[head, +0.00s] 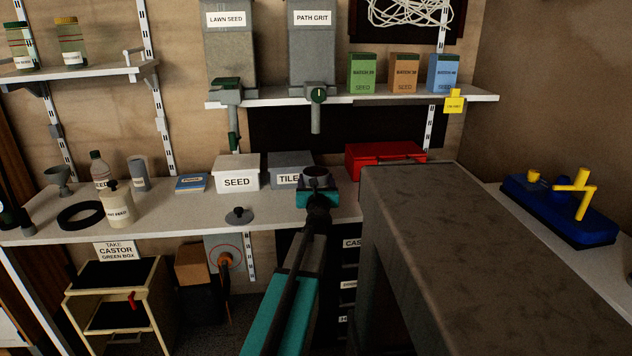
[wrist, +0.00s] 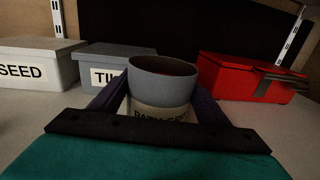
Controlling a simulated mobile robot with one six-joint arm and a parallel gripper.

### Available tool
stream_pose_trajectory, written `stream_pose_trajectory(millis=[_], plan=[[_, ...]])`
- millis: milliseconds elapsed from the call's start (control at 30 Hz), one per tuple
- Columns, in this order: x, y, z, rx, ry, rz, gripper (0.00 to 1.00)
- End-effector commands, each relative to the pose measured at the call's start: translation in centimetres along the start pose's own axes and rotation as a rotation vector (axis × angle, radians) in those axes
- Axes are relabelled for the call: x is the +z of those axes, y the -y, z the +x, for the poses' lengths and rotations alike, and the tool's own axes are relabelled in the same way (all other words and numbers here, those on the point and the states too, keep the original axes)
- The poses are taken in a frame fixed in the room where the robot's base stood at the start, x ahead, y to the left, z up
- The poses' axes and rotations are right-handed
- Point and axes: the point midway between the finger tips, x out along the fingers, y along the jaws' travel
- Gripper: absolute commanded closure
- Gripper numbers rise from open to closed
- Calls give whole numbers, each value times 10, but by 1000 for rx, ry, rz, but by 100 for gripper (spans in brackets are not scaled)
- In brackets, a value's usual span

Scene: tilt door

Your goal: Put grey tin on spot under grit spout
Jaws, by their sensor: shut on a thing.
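The grey tin (wrist: 160,88) is upright between the two fingers of my gripper (wrist: 158,105) in the wrist view. Its top is open, and a pale label low on it is partly hidden by the gripper. In the head view the tin (head: 317,172) shows small at the end of my arm, with my gripper (head: 317,193) around it. The grit spout (head: 316,118) hangs under the PATH GRIT hopper (head: 312,55), above the tin in the picture. The spot under it is not visible. I cannot tell whether the tin touches the bench.
Behind the tin stand the white SEED box (head: 237,174), the grey TILE box (head: 285,165) and a red case (head: 385,158). A round dark lid (head: 239,215) lies on the bench to the left. A large dark block (head: 480,240) fills the right foreground.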

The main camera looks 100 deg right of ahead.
Motion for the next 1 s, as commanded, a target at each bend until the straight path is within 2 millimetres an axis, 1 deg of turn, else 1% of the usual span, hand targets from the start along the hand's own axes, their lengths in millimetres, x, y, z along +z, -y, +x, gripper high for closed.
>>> stream_pose_trajectory(millis=[467,500,600,800,867,1000], plan=[[-5,0,0,0,1,0,77],[-4,0,0,0,1,0,24],[-4,0,0,0,1,0,9],[-5,0,0,0,0,0,9],[-6,0,0,0,-1,0,0],[-6,0,0,0,-1,0,0]])
